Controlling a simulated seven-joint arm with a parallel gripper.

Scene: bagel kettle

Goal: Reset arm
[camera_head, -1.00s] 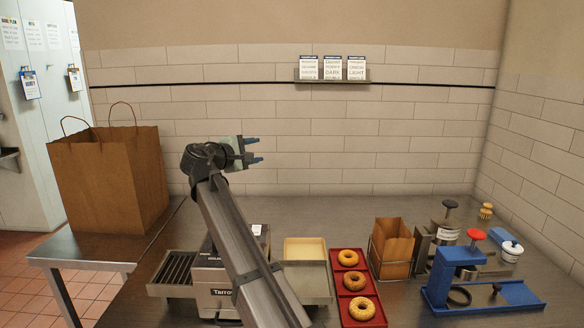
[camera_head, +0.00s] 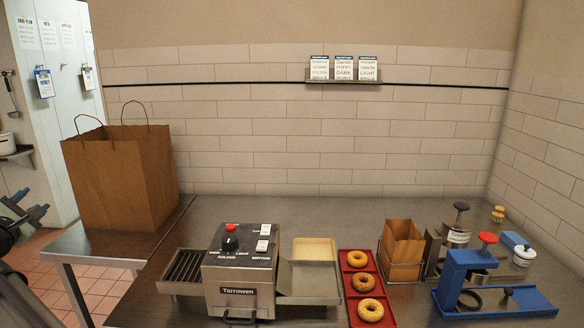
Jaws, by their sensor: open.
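My gripper (camera_head: 34,212) is at the far left edge of the head view, partly cut off, in front of the side table. Its two blue-tipped fingers are apart and nothing is between them. It is clear of everything on the counter. Part of my arm shows dark at the lower left edge.
The steel counter (camera_head: 330,212) holds a Tarrowen toaster (camera_head: 240,270), a red tray (camera_head: 352,310) with three bagels, a small paper bag (camera_head: 402,243) in a rack and a blue press (camera_head: 462,278). A large paper bag (camera_head: 120,180) stands on the side table (camera_head: 85,245).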

